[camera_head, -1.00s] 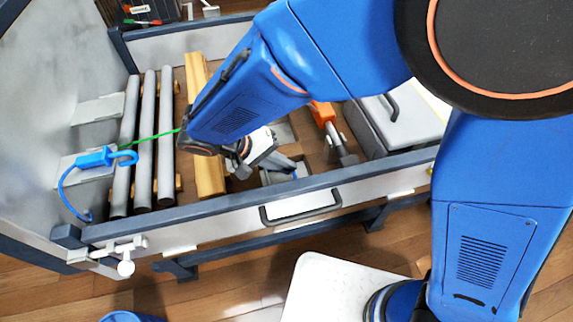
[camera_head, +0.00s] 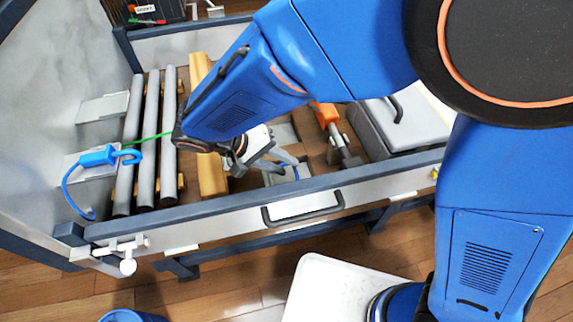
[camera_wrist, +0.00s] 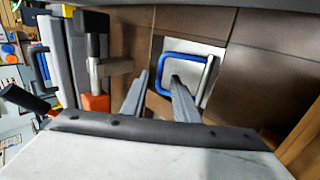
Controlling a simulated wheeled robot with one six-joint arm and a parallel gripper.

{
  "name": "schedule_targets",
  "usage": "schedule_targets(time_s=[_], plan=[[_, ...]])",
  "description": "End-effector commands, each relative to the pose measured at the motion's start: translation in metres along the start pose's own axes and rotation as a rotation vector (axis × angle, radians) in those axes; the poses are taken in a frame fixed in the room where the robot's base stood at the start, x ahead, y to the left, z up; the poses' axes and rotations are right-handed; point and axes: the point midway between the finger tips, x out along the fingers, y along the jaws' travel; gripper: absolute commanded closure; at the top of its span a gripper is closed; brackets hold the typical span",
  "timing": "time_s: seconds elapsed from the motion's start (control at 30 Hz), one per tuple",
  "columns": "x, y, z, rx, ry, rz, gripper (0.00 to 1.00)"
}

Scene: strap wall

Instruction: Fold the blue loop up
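The blue loop (camera_wrist: 164,84) is a rounded frame on a pale square plate (camera_wrist: 180,45) in the wrist view, beside a pale bar on its right. In the head view only a bit of blue shows near the small grey plate (camera_head: 272,179), partly hidden by my gripper (camera_head: 291,163). My gripper in the wrist view (camera_wrist: 160,76) is open, its two grey fingers apart. The left finger lies left of the loop, and the right fingertip overlaps the loop's opening. The loop's left side appears between the fingers. I cannot tell the depth or whether they touch.
Left of my gripper are a wooden bar (camera_head: 211,178) and grey rollers (camera_head: 145,185). A blue hook with a cord (camera_head: 97,157) is on the left wall. An orange-ended clamp (camera_head: 325,114) and grey box (camera_head: 400,130) stand right. A handled rail (camera_head: 240,217) runs in front.

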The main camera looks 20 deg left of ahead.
Motion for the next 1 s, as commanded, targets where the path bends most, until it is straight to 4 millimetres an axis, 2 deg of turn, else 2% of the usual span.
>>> schedule_targets(time_s=[0.6, 0.8, 1.0], plan=[[-0.121, -0.001, 0.000, -0.001, 0.003, -0.002, 0.73], [-0.146, -0.001, 0.000, -0.001, 0.002, -0.001, 0.73], [-0.156, -0.001, 0.000, -0.001, 0.002, -0.001, 0.73]])
